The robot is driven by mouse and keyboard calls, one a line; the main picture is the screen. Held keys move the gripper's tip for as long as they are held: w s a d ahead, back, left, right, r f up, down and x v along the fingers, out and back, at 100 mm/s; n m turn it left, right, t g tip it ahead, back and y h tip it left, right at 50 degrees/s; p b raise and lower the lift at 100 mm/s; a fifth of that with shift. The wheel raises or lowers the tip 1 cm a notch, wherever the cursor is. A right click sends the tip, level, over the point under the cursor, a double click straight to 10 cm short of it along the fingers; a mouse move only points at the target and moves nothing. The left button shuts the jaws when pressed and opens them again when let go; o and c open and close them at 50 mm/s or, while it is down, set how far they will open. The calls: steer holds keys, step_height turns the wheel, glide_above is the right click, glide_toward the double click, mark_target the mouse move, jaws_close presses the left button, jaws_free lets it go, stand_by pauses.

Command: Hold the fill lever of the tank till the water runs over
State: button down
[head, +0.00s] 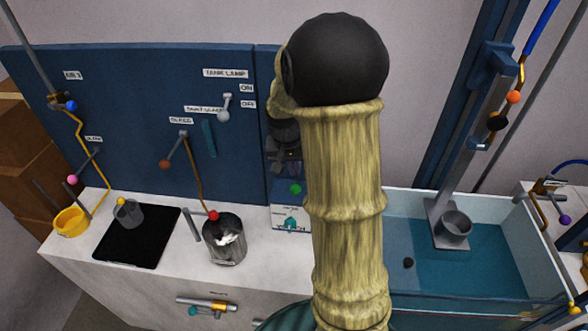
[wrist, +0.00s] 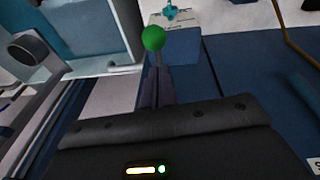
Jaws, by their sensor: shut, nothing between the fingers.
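The tank (head: 546,238) is a clear-walled basin at the right, holding teal water with its surface below the rim. It shows upside down in the wrist view (wrist: 108,30). A green ball knob (head: 295,188) is at a small labelled box (head: 291,218) left of the tank; I cannot read whether it is the fill lever. My gripper (wrist: 160,74) is shut and empty, its fingertips close to the green knob (wrist: 153,38); contact is unclear. In the head view my arm partly hides the gripper and the tank's left side.
Levers hang on the blue panel (head: 140,130).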

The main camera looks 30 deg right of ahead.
steer(key=shift+s+a+f, duration=0.2)
steer(key=shift+s+f, duration=0.3)
steer(key=shift+f, duration=0.2)
